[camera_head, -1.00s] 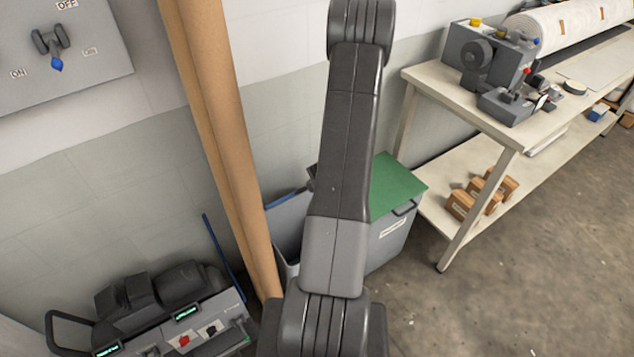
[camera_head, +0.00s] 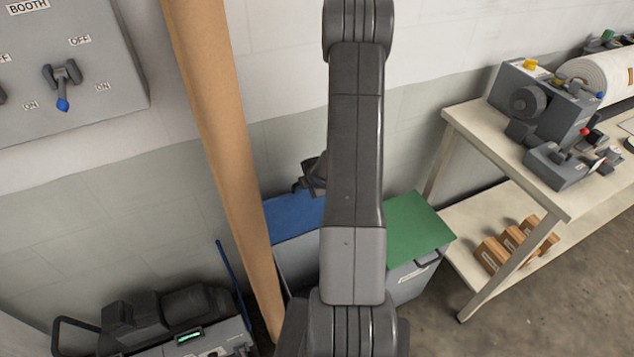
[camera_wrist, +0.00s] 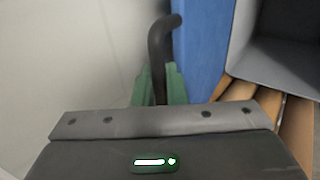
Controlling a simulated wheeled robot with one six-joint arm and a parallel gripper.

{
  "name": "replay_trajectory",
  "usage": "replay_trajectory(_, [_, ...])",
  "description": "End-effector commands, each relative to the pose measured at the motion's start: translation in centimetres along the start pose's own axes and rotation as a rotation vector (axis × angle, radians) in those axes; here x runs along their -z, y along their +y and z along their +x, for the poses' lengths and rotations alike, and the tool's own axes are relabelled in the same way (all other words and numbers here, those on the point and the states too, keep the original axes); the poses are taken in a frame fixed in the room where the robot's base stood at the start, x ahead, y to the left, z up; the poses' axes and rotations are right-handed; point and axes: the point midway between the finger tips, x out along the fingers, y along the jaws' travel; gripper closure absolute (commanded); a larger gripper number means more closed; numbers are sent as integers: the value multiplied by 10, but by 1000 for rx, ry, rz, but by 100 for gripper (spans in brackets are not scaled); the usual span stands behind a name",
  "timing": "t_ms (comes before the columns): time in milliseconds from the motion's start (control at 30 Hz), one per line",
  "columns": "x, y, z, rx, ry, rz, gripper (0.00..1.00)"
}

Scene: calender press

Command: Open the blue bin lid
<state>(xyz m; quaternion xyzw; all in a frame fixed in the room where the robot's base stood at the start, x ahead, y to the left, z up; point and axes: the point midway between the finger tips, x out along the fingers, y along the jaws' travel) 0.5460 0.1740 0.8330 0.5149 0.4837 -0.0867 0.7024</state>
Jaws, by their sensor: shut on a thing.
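The blue bin lid (camera_head: 290,217) stands raised above a grey bin (camera_head: 300,262) at the foot of the wall, and one broad blue face shows. Its exact angle is unclear. My gripper (camera_head: 299,186) is at the lid's upper edge, mostly hidden behind my arm. In the wrist view my gripper's green fingers (camera_wrist: 160,88) are shut on a dark curved handle (camera_wrist: 161,45) beside the blue lid (camera_wrist: 193,55). The bin's grey inside (camera_wrist: 285,60) shows to the right of the lid there.
A green-lidded bin (camera_head: 418,225) stands right of the blue one. A brown post (camera_head: 225,150) rises just left. A workbench (camera_head: 490,150) with a machine is at right. A switch panel (camera_head: 75,50) hangs at upper left. Brown pieces (camera_wrist: 240,93) lie by the bin's edge.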

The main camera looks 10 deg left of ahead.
Motion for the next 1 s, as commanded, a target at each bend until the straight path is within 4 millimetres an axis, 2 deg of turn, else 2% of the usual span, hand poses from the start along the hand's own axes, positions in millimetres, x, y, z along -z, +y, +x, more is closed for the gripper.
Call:
replay_trajectory(367, [1, 2, 0, -2, -1, 0, 100])
replay_trajectory(400, [0, 2, 0, -2, -1, 0, 85])
replay_trajectory(467, [0, 2, 0, -2, -1, 0, 73])
replay_trajectory(500, [0, 2, 0, -2, -1, 0, 71])
replay_trajectory(867, [1, 0, 0, 2, -1, 1, 71])
replay_trajectory(1000, [1, 1, -11, 0, -2, 2, 71])
